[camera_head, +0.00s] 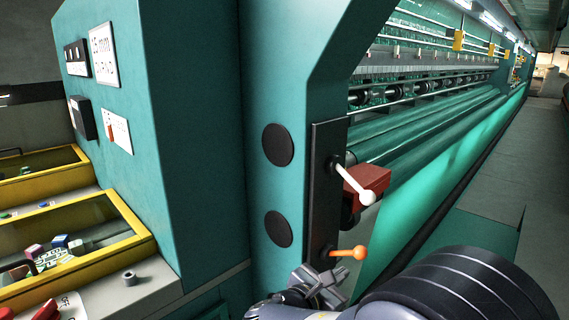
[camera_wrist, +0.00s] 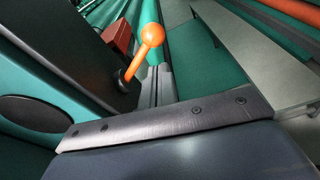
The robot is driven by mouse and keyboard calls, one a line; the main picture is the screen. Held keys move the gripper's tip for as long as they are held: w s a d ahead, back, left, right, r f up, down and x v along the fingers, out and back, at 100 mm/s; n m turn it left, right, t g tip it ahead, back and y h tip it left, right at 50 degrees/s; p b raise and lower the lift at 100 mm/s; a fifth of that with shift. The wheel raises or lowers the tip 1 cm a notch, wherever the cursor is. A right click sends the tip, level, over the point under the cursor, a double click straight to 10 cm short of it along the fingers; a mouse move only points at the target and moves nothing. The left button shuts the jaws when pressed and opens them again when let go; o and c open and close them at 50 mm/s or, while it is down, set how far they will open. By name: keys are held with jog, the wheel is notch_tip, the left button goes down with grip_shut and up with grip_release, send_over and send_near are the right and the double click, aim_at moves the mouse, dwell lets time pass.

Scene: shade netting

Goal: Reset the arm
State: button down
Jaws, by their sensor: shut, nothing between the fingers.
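My gripper (camera_head: 322,283) is at the bottom middle of the head view, shut and empty. It is just below the orange-knobbed lever (camera_head: 348,252) on the black panel (camera_head: 323,190) of the green machine. I cannot tell whether it touches the lever. In the wrist view the orange knob (camera_wrist: 152,35) stands up close by, beyond a dark bar with screws across the lower part. My arm fills the lower right of the head view.
A white-knobbed lever (camera_head: 354,182) and a red-brown block (camera_head: 367,181) are above the orange lever. The green machine (camera_head: 195,120) runs back to the right. Yellow-framed bins (camera_head: 75,240) with small blocks are at left. The floor (camera_head: 495,170) at right is clear.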

jog(key=w+d+f+m+t+b, duration=0.1)
jog(key=w+d+f+m+b, duration=0.2)
jog(key=w+f+m+b, duration=0.2)
notch_tip(320, 180, down, 4)
jog(key=m+b, duration=0.3)
jog(key=b, duration=0.3)
jog(key=shift+w+t+y+b, duration=0.2)
jog(key=shift+t+y+b, duration=0.1)
jog(key=shift+t+y, duration=0.1)
jog(key=shift+r, duration=0.15)
